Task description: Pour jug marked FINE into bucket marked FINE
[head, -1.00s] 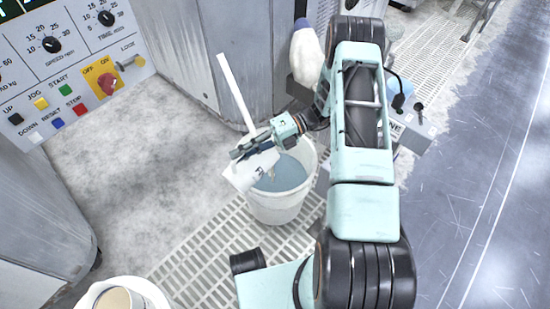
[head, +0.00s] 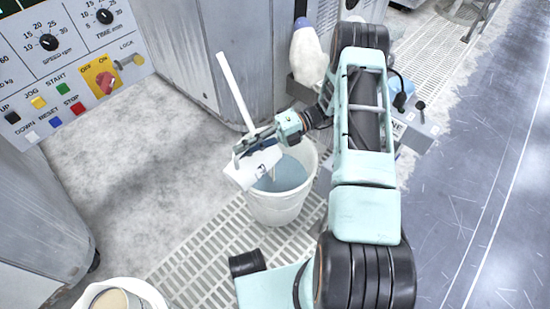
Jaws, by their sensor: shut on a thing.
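My gripper (head: 246,147) is shut on a white jug (head: 240,176) with dark lettering that is only partly readable. The jug is tilted over the left rim of a white bucket (head: 277,210). The bucket stands on the slatted floor grating and holds blue-grey liquid (head: 288,174). A pale stick (head: 235,92) leans out of the bucket at its back left. No marking is readable on the bucket's visible side. A thin pale streak shows below the jug's mouth; I cannot tell whether it is flowing liquid.
A control panel (head: 70,65) with knobs and coloured buttons is at upper left. Another white bucket (head: 150,292) with tan contents is at the bottom left. A white bottle (head: 307,55) stands behind my arm. Concrete floor lies open left of the grating (head: 205,255).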

